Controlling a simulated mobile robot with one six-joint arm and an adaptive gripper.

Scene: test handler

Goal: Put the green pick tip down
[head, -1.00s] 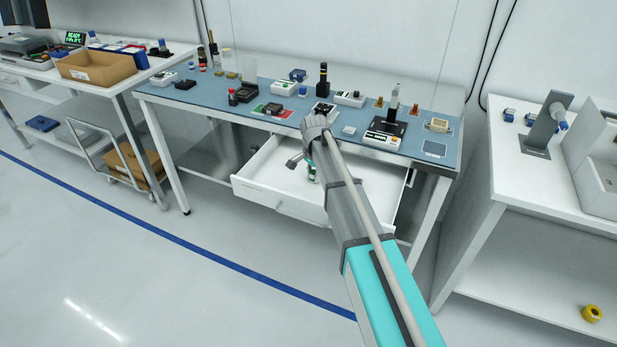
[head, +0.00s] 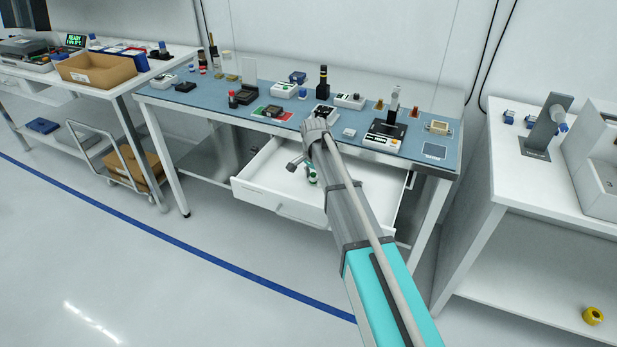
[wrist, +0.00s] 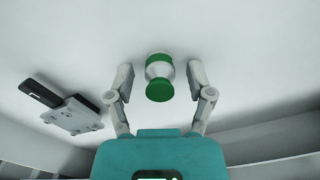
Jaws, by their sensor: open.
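The green pick tip (wrist: 159,78) has green ends and a pale middle. In the wrist view it is on the white drawer floor (wrist: 225,40), between and slightly beyond my fingertips. My gripper (wrist: 158,85) is open, with a gap showing between each finger and the tip. In the head view the green pick tip (head: 312,175) is a small green and white shape in the open drawer (head: 262,195), beside my arm. My arm hides part of the drawer, and the gripper's fingers are not clear there.
A grey block with a dark piece (wrist: 70,112) lies left of my gripper in the wrist view. The drawer's walls surround the gripper. The blue-topped bench (head: 215,100) above holds many small devices.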

